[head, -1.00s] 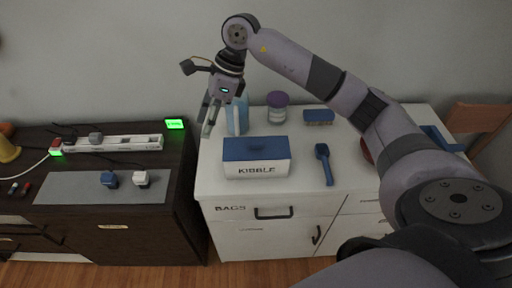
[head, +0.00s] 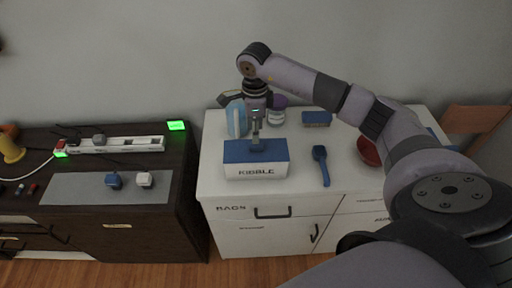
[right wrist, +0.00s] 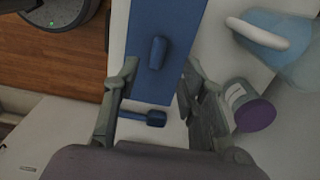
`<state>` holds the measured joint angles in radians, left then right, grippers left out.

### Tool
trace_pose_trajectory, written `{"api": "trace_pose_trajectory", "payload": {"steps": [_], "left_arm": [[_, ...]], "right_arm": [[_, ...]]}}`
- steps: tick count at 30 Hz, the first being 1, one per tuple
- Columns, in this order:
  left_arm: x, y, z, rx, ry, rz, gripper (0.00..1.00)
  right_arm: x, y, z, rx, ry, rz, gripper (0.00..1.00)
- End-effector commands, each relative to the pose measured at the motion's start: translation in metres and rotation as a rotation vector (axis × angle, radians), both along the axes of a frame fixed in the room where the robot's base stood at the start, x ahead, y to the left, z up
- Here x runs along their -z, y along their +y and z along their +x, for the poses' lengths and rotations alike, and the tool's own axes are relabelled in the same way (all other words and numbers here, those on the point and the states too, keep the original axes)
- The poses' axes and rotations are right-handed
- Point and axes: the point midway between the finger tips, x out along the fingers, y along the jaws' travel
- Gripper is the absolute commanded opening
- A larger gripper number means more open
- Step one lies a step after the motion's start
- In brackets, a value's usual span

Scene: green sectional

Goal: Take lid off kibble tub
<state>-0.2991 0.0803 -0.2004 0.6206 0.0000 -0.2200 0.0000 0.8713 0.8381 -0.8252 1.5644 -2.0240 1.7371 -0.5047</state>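The white kibble tub (head: 256,171) stands on the white cabinet top with its blue lid (head: 238,153) on. In the right wrist view the lid (right wrist: 153,20) is a long blue panel with a raised blue handle (right wrist: 157,53). My right gripper (head: 256,144) points down over the middle of the lid. In the right wrist view its two fingers (right wrist: 158,75) are spread apart on either side of the lid, with nothing held; the handle lies near the fingertips. I cannot tell whether the fingertips touch the lid. My left gripper is not in view.
A blue container (head: 236,118) and a purple-lidded jar (head: 277,116) stand behind the tub. A blue scoop-like tool (head: 321,165) lies to its right, near a brush (head: 316,118) and a red bowl (head: 368,152). A dark desk (head: 150,225) stands on the left.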

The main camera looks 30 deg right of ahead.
Motion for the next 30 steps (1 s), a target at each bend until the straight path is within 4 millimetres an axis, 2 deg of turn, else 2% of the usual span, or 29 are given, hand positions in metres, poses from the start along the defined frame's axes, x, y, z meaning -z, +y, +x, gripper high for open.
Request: {"api": "trace_pose_trajectory", "payload": {"steps": [5,10,15,23,30], "left_arm": [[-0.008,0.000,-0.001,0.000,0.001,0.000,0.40],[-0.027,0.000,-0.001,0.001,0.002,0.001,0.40],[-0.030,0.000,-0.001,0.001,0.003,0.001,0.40],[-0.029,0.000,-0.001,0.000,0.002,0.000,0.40],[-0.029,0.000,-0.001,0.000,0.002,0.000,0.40]], "right_arm": [[0.010,0.000,-0.001,0.000,0.002,0.000,0.38],[0.034,-0.001,-0.006,0.001,0.007,0.001,0.38],[0.054,-0.001,-0.004,0.001,0.001,0.001,0.38],[0.057,-0.001,-0.004,0.000,-0.001,-0.001,0.38],[0.057,-0.001,-0.004,0.000,-0.001,0.000,0.22]]}}
